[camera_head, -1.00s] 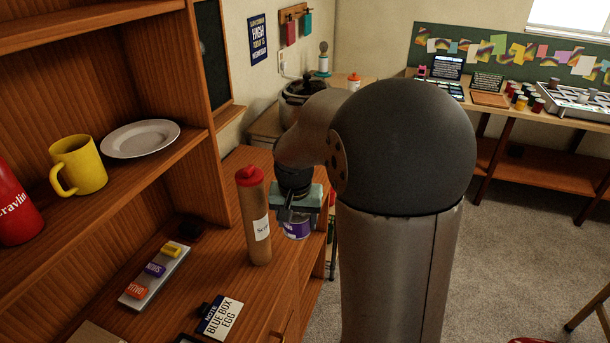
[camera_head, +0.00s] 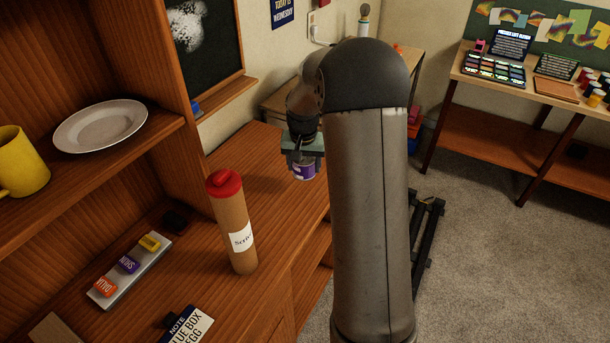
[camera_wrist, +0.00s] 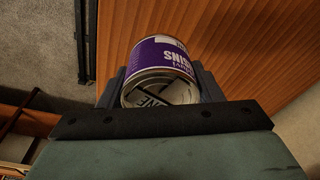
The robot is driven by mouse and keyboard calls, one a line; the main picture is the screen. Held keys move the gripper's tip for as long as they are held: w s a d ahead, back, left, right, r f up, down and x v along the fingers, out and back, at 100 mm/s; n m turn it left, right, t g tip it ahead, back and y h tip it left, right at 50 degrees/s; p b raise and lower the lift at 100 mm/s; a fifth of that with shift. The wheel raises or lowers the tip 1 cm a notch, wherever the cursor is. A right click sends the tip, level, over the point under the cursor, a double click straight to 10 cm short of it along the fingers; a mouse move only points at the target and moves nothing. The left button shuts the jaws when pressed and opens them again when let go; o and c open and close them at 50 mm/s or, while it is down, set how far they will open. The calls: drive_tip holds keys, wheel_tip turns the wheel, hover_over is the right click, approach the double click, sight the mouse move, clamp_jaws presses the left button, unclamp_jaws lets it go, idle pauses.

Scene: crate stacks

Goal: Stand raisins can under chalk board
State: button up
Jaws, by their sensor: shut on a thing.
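The raisins can (camera_head: 303,171) is a purple-labelled metal can held over the right edge of the wooden counter. My gripper (camera_head: 303,160) is shut on it. In the wrist view the can (camera_wrist: 158,55) sits between my fingers (camera_wrist: 162,85), its silver end and part of the label showing. The chalk board (camera_head: 208,50) is a dark panel with a wooden frame and a white smudge, on the wall at upper left. The can is to the right of the board and lower. Whether the can touches the counter is unclear.
A brown bottle with red cap (camera_head: 236,225) stands on the counter (camera_head: 270,245), left of my gripper. The counter below the chalk board looks clear. A shelf unit with a plate (camera_head: 100,125) and a yellow mug (camera_head: 20,165) is at left.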

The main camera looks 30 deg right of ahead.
drive_tip(key=w+f, duration=0.1)
drive_tip(key=w+d+f, duration=0.1)
drive_tip(key=shift+d+f, duration=0.2)
drive_tip(key=shift+f, duration=0.2)
drive_tip(key=shift+w+d+f+b, duration=0.1)
drive_tip(key=shift+w+f+b, duration=0.05)
drive_tip(key=shift+f+b, duration=0.6)
drive_tip(key=shift+w+f+b, duration=0.1)
drive_tip(key=shift+f+b, duration=0.3)
drive_tip(key=shift+f, duration=0.55)
drive_tip(key=shift+f, duration=0.1)
drive_tip(key=o, duration=1.1)
drive_tip(key=shift+f, duration=0.1)
drive_tip(key=shift+o, duration=0.2)
